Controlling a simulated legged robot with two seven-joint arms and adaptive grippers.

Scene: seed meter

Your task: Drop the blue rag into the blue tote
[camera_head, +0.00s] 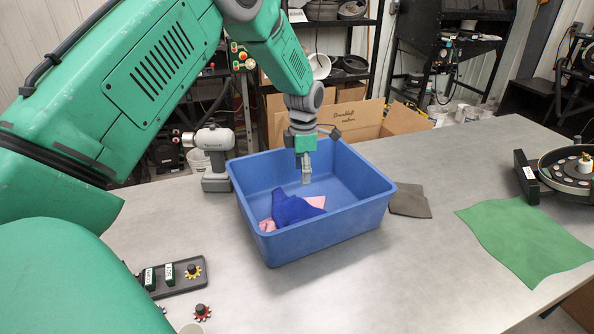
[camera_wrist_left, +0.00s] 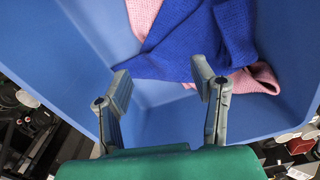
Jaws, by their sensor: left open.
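The blue rag (camera_head: 292,208) lies crumpled inside the blue tote (camera_head: 310,240), on top of a pink rag (camera_head: 315,202). In the left wrist view the blue rag (camera_wrist_left: 195,45) lies over the pink rag (camera_wrist_left: 255,80), on the floor of the tote (camera_wrist_left: 75,65). My left gripper (camera_head: 306,175) points down into the tote. In the left wrist view the fingers of this gripper (camera_wrist_left: 160,90) are apart with nothing held between them. The blue rag is beyond the fingertips. My right gripper is not in view.
A grey rag (camera_head: 409,201) lies right of the tote, and a green cloth (camera_head: 528,237) lies farther right. A drill (camera_head: 211,160) stands behind the tote at left. A dark tray (camera_head: 180,275) of small parts is at front left. A round seed meter (camera_head: 570,170) is at far right.

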